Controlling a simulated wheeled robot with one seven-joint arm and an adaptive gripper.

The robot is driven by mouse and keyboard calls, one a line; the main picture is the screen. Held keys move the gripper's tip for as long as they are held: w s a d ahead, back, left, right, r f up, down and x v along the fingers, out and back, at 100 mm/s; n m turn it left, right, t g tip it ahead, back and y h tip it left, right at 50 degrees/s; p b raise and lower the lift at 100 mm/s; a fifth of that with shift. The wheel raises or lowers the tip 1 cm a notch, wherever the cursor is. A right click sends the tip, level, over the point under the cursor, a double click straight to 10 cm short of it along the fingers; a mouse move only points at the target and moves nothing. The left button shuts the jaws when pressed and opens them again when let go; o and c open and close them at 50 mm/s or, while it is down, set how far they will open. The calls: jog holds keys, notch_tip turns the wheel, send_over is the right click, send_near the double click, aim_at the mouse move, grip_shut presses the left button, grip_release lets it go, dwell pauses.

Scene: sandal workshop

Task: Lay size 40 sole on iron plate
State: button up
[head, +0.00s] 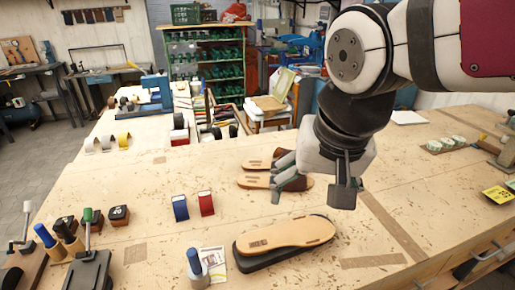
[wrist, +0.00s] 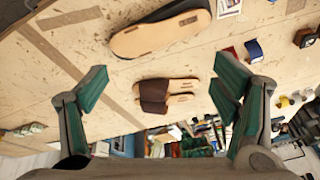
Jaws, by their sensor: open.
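A tan sole (head: 285,233) with a small dark print lies flat on top of a dark, sole-shaped plate (head: 262,262) at the front of the bench. The plate's dark edge shows below and beside the sole; the print is too small to read. In the wrist view the sole (wrist: 160,36) and the dark plate (wrist: 200,27) are at the top. My gripper (head: 277,176) is behind the sole in the head view, apart from it. Its fingers are spread with nothing between them, also in the wrist view (wrist: 160,84).
A pair of sandals with brown straps (wrist: 168,92) lies beyond my gripper's opening; the fingers partly cover it in the head view. Blue (head: 180,208) and red (head: 206,204) pieces stand left of it. A blue-topped tool (head: 196,268) and a paper card are left of the plate.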

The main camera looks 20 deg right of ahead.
jog(key=s+n, duration=0.1)
jog(key=s+r+n+t, duration=0.1)
jog(key=n, duration=0.1)
jog(key=s+n, duration=0.1)
jog(key=shift+s+d+r+n+t, duration=0.1)
jog(key=shift+s+r+n+t, duration=0.2)
jog(key=shift+r+t, duration=0.1)
